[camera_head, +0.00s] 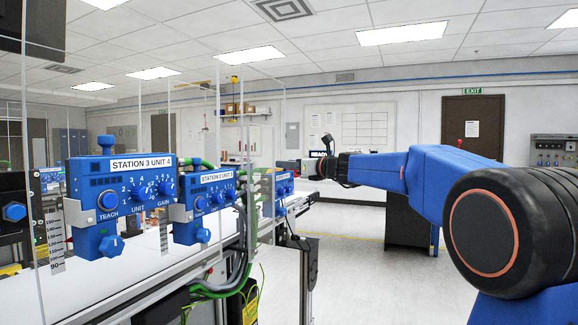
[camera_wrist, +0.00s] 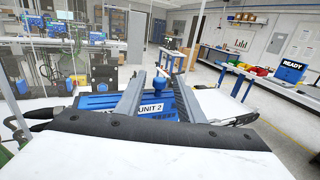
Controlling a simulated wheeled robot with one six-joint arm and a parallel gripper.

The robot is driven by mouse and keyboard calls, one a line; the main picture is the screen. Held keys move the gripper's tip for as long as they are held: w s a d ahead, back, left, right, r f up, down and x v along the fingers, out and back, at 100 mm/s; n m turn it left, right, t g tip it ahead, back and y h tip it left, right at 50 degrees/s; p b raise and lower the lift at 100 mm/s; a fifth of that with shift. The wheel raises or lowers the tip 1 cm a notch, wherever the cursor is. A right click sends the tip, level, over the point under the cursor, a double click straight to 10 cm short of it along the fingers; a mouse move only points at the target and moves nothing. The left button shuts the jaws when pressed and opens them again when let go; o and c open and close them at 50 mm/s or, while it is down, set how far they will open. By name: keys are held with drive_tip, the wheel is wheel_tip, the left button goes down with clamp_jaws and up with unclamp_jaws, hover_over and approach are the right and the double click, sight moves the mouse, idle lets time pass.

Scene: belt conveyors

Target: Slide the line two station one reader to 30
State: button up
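A blue reader (camera_head: 284,186) stands farthest along the row in the head view, its label too small to read there. My gripper (camera_head: 301,168) is at this reader's top right. In the wrist view a blue reader (camera_wrist: 97,102) shows "UNIT 2"; the rest of its label is hidden behind my gripper. The fingers are apart, with gaps beside the knob. The reader's scale is not visible in the wrist view.
A blue reader labelled "STATION 3 UNIT 4" (camera_head: 122,195) stands nearest at left, with a scale (camera_head: 56,240) beside it. A "STATION 2" reader (camera_head: 202,205) stands between. Clear panels and green cables (camera_head: 243,225) line the conveyor. The floor (camera_head: 350,270) at right is open.

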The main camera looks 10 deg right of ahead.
clamp_jaws()
drive_tip(key=shift+f, duration=0.75)
unclamp_jaws()
drive_tip(key=shift+r, duration=0.1)
drive_tip(key=v, duration=1.7)
drive_tip(key=shift+s+d, duration=0.1)
drive_tip(key=shift+d, duration=0.05)
